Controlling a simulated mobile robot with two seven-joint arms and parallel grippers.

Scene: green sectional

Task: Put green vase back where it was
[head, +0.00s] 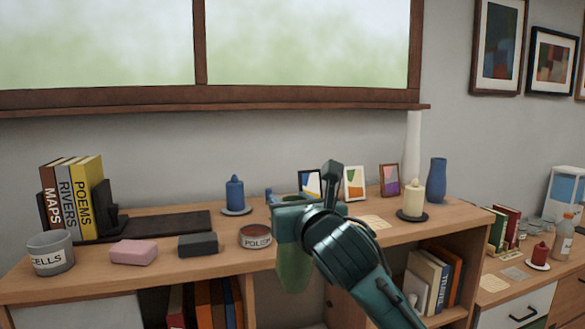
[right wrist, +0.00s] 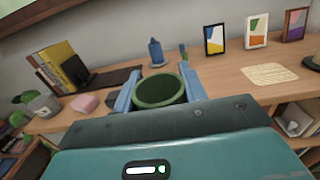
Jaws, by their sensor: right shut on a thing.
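The green vase (head: 293,272) shows below my right gripper (head: 292,200) in the head view. Its lower part overlaps the front edge of the shelf top, and the gripper hides its upper part. In the right wrist view I look down at its round open rim (right wrist: 160,90), between the two blue fingers of my right gripper (right wrist: 161,88). The gripper is shut on the vase, which seems held in front of the shelf's edge. My left gripper is not in view.
The wooden shelf top (head: 340,235) carries a blue candle (head: 235,194), a polish tin (head: 255,237), a dark block (head: 198,245), a pink block (head: 134,252), small picture frames (head: 355,184), a cream candle (head: 411,196) and a blue vase (head: 437,180). A flat woven mat (right wrist: 270,74) lies bare.

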